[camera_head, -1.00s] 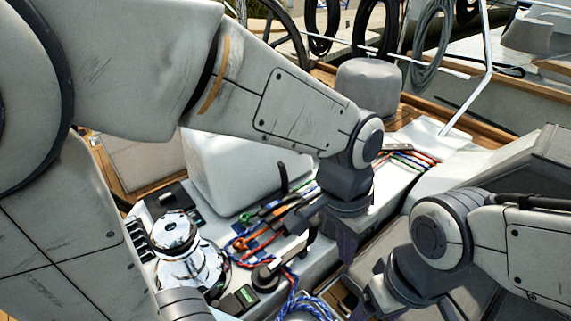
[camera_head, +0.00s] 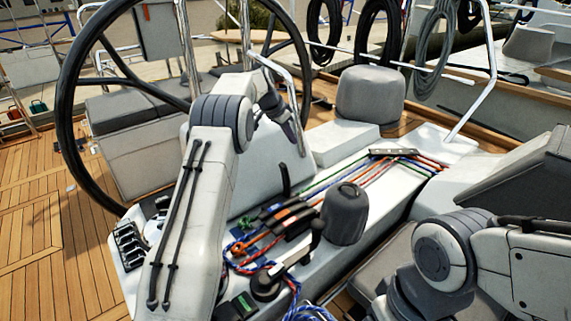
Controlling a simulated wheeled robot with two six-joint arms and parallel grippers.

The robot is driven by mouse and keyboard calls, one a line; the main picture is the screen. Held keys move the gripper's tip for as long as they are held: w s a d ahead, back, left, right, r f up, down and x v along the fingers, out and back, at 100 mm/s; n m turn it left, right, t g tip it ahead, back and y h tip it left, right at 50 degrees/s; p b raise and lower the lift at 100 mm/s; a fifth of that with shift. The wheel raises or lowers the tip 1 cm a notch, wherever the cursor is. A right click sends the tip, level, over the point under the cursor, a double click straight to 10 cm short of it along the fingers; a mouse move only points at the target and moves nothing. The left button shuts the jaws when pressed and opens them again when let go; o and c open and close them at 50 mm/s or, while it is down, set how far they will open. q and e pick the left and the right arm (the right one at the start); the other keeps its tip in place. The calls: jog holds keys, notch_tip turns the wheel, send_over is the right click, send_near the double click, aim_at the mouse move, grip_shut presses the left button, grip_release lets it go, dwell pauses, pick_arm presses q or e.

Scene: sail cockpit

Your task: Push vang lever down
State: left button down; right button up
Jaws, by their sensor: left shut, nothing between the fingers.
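A row of rope clutches (camera_head: 290,218) with dark levers sits on the white cockpit console. One black lever (camera_head: 285,180) stands upright just behind them; the others lie low. I cannot read labels to tell which is the vang lever. My left gripper (camera_head: 288,128) is shut and empty, beyond the bent arm, above and behind the upright lever and apart from it. My right arm's dark wrist (camera_head: 405,290) is at the lower right; whether its fingers are open is not clear.
A dark covered winch (camera_head: 345,212) stands right of the clutches, a winch handle (camera_head: 268,282) in front. Coloured ropes (camera_head: 380,170) run back along the console. The steering wheel (camera_head: 75,130) rises at the left. The left teak deck (camera_head: 40,220) is largely clear.

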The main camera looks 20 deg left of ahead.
pick_arm(q)
jog(key=a, duration=0.2)
jog(key=f, duration=0.1)
jog(key=shift+w+a, duration=0.4)
jog(key=p+x, duration=0.3)
jog(key=x, duration=0.7)
jog(key=shift+s+a+f+p, duration=0.15)
jog(key=shift+s+a+p, duration=0.35)
jog(key=shift+s+p, duration=0.25)
jog(key=shift+s+a+f+p, duration=0.15)
jog(key=shift+s+a+p, duration=0.4)
jog(key=shift+s, duration=0.25)
jog(key=shift+d, duration=0.1)
